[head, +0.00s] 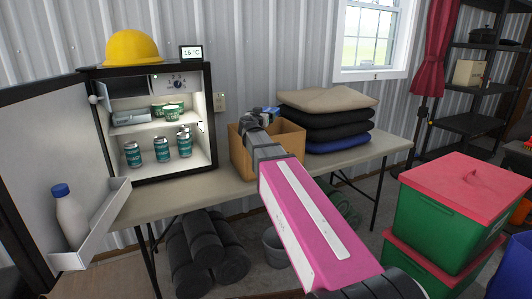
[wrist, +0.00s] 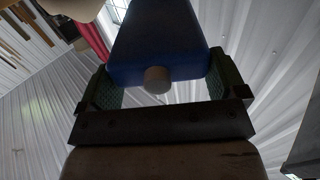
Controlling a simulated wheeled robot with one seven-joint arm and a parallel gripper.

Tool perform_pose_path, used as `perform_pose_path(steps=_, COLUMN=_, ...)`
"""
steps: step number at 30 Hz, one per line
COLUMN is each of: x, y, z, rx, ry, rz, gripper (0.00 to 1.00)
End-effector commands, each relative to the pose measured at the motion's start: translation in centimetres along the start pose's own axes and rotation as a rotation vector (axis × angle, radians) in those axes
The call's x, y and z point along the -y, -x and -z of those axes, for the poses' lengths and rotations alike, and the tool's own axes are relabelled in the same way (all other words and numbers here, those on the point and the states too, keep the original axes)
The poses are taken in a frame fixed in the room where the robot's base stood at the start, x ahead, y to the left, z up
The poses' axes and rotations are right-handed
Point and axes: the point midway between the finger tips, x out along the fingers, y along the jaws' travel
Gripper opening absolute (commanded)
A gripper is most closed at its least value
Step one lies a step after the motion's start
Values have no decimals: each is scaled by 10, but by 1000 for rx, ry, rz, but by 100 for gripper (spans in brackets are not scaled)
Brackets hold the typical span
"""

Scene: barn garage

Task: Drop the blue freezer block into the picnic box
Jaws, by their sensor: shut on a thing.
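The blue freezer block (wrist: 160,42) is between the two fingers of my gripper (wrist: 160,88) in the wrist view, with a pale round cap facing the camera. In the head view my gripper (head: 262,118) is at the back of the table, over the open brown cardboard box (head: 291,143). Only a small bluish bit of the block shows there. My arm hides part of the box and its inside. This box is the only open box on the table; no label shows whether it is the picnic box.
An open small fridge (head: 206,110) with cans stands left on the table (head: 225,192); its door (head: 40,150), holding a white bottle (head: 70,215), swings out to the left. Folded cushions (head: 325,120) are stacked right of the box. Green crates with red lids (head: 450,205) stand at right.

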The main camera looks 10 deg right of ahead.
Motion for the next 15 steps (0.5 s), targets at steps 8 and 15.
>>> perform_pose_path(steps=8, x=0, y=0, z=-2, rx=-1, ry=1, rz=0, gripper=53)
perform_pose_path(steps=15, x=0, y=0, z=-2, rx=-1, ry=1, rz=0, gripper=100)
